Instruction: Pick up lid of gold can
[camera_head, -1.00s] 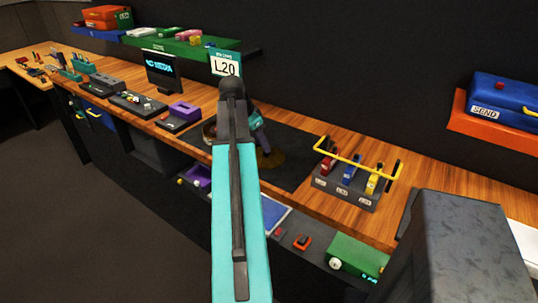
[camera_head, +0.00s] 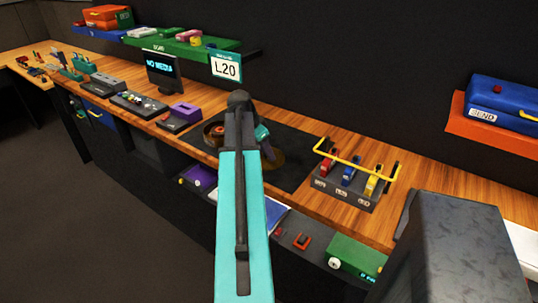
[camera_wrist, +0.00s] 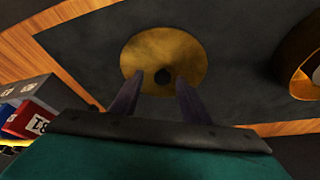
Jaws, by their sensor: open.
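The gold lid (camera_wrist: 165,48) is a flat round disc with a small dark knob (camera_wrist: 162,77) at its middle. It lies on a dark mat, and in the head view it shows as a gold patch (camera_head: 274,163) partly behind my arm. My gripper (camera_wrist: 160,83) is open, its two fingers over the lid on either side of the knob in the wrist view. I cannot tell whether they touch it. The gold can (camera_wrist: 291,50) stands open at the right edge of the wrist view, apart from the lid. In the head view it shows left of my arm (camera_head: 208,132).
A lever panel with a yellow bar (camera_head: 345,190) stands right of the mat (camera_head: 296,155). A purple-topped device (camera_head: 184,113) and a dark monitor (camera_head: 163,74) stand to the left. A dark grey block (camera_head: 450,250) fills the lower right. Dark mat is bare around the lid.

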